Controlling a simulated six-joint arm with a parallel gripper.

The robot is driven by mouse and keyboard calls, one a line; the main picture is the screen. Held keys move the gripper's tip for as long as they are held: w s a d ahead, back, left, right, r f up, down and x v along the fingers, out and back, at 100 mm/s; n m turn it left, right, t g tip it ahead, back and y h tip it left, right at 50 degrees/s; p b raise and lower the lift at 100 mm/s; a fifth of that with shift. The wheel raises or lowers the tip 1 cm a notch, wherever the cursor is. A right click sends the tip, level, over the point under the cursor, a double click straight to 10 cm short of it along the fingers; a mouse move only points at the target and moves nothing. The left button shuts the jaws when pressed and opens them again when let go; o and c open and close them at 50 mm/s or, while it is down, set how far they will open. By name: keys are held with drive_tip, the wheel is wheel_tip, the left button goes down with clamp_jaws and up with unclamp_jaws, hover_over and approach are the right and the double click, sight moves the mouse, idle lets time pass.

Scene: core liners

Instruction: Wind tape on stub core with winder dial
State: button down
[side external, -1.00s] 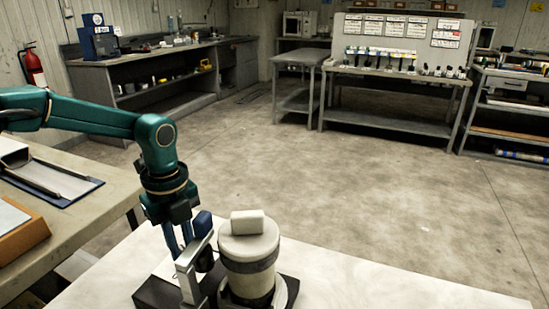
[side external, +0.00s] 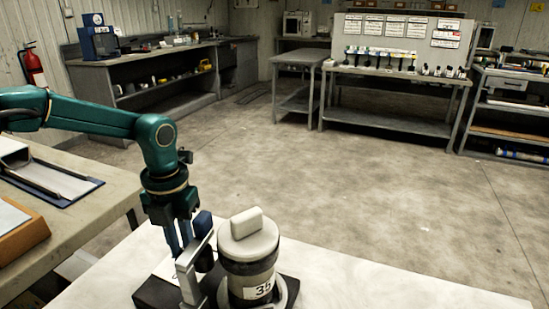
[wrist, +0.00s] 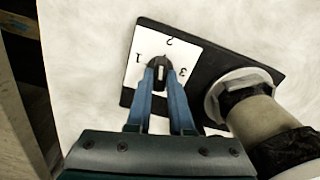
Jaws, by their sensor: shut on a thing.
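The winder dial is a black knob (wrist: 158,68) on a white plate (wrist: 185,57) marked 1, 2 and 3. Its white mark points roughly up towards the 2. My gripper (wrist: 161,74) is shut on the knob from above. In the side view my gripper (side external: 180,240) is behind a grey upright, which hides the dial. In the wrist view the core (wrist: 262,128) lies right of my fingers, partly cut off.
A grey upright bracket (side external: 193,268) with a blue piece on top (side external: 203,224) stands between my gripper and the core. The white tabletop (side external: 390,290) is clear to the right. A bench (side external: 75,240) with a folder and a wooden tray is at the left.

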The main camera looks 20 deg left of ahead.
drive_tip(key=shift+m, duration=1.1)
drive_tip(key=c, duration=0.8)
unclamp_jaws()
drive_tip(key=shift+r, duration=0.15)
drive_tip(key=shift+r, duration=2.5)
